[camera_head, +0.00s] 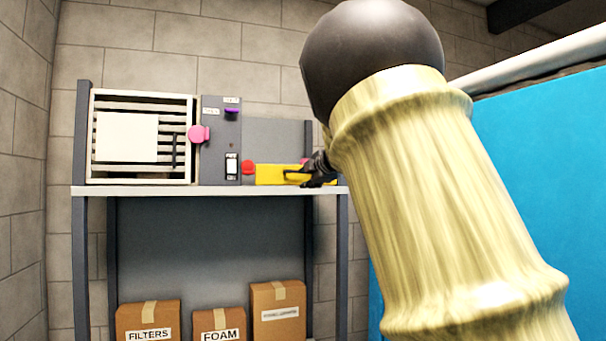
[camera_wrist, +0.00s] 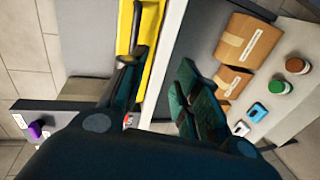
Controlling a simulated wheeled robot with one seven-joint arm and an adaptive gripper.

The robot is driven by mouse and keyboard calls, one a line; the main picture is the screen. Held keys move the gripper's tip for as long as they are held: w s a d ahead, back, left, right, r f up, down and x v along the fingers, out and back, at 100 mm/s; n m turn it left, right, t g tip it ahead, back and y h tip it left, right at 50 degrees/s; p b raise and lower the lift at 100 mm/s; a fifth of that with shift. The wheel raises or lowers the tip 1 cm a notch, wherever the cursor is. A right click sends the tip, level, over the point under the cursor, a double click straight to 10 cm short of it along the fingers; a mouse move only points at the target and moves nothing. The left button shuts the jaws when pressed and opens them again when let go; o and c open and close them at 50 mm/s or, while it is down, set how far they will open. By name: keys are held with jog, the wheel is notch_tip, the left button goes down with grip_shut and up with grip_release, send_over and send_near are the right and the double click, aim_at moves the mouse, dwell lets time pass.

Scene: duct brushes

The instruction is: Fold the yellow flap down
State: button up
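The yellow flap (camera_head: 270,174) is a low, wide panel at the right end of the white shelf, with a dark handle on its face. It also shows in the wrist view (camera_wrist: 152,45) as a long yellow strip with a dark bar along it. My gripper (camera_head: 309,171) is at the flap's right part, by the handle. My arm hides the area right of the flap.
A grey panel (camera_head: 219,150) with a purple knob (camera_head: 231,113) and a white slatted vent box (camera_head: 184,104) stand left of the flap. A red knob (camera_head: 248,167) is at its left end. Cardboard boxes (camera_head: 278,305) sit below. A blue panel (camera_head: 545,180) is at right.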

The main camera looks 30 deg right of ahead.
notch_tip(320, 180, up, 4)
jog(key=s, duration=0.1)
jog(key=p, duration=0.5)
send_near(299, 175)
jog(key=shift+h, duration=0.3)
jog(key=x, duration=0.6)
jog(key=shift+w, duration=0.15)
jog(key=shift+c, duration=0.2)
grip_shut()
